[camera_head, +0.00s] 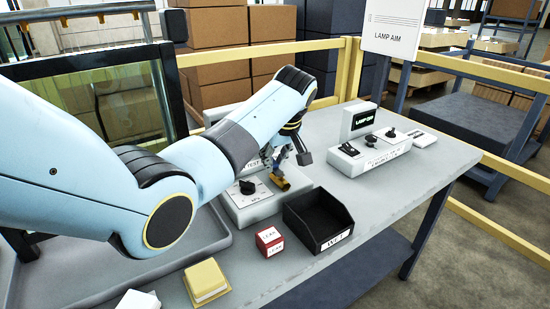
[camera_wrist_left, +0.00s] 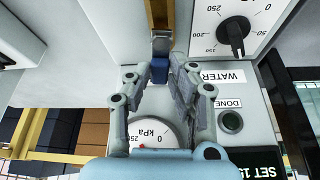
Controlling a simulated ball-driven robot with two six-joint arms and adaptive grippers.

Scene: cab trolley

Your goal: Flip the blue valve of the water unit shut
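The water unit (camera_head: 240,212) is a grey box on the trolley top, with a black knob (camera_head: 247,187) and a brass pipe (camera_head: 292,184). In the left wrist view, the blue valve (camera_wrist_left: 160,70) sits on the brass pipe (camera_wrist_left: 160,18), beside the WATER label (camera_wrist_left: 217,76). My left gripper (camera_head: 284,163) is over the unit by the pipe. In the left wrist view, its two fingers (camera_wrist_left: 157,80) are apart, with the blue valve between or just beyond their tips; contact cannot be told. In the head view, the fingers and arm hide the valve. My right gripper is not in view.
A black open bin (camera_head: 318,222), a small red box (camera_head: 269,241) and a yellow block (camera_head: 206,282) lie in front of the unit. A lamp unit (camera_head: 370,155) stands to the right. Yellow rails (camera_head: 340,72) run behind. A round kPa gauge (camera_wrist_left: 155,135) shows near the fingers.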

